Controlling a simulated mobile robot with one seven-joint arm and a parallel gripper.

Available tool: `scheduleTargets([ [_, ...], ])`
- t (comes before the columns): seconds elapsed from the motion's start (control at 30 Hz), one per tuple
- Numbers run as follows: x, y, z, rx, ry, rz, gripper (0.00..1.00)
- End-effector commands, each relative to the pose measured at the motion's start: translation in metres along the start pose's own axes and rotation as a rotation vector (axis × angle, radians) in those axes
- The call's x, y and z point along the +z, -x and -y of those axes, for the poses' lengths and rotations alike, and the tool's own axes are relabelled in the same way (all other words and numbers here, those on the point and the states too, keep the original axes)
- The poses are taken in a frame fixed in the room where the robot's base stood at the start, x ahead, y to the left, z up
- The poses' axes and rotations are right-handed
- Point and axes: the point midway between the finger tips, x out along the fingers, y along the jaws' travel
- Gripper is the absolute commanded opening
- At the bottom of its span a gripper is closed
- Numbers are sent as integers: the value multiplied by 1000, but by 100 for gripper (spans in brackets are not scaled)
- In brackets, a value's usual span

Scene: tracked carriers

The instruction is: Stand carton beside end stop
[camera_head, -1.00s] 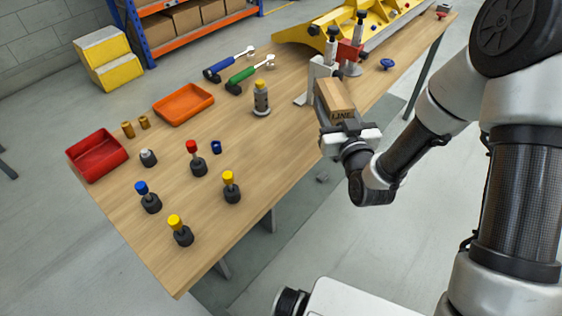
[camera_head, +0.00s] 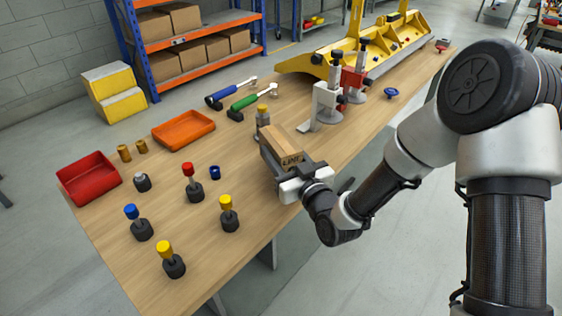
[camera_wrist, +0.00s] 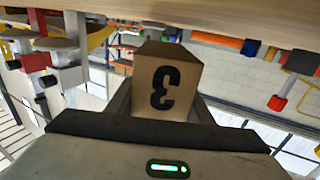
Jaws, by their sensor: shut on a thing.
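The carton (camera_head: 284,143) is a brown box with dark lettering on the side towards me. My gripper (camera_head: 283,162) is shut on it and holds it over the table near its front edge.
A grey post with a yellow top (camera_head: 263,118) stands just behind the carton. A red clamp (camera_head: 353,82) and a yellow frame (camera_head: 310,62) stand farther right. Knobbed pegs (camera_head: 228,214), a red bin (camera_head: 88,178) and an orange tray (camera_head: 184,129) occupy the left.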

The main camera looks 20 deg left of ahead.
Motion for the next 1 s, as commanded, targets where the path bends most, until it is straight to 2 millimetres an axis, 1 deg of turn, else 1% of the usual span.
scheduleTargets([
  [0.03, 9, 0, 0, 0, -2, -1, 4],
  [0.1, 20, 0, 0, 0, -2, 0, 4],
  [0.2, 27, 0, 0, 0, 0, -2, 4],
  [0.43, 27, 0, 0, 0, 1, -3, 4],
  [0.57, 30, 0, 0, 1, 1, -3, 4],
  [0.6, 31, 0, 0, 1, 0, 2, 50],
  [0.7, 30, 0, 0, 1, 0, 2, 66],
  [1.0, 29, 0, 0, 1, -1, 2, 66],
])
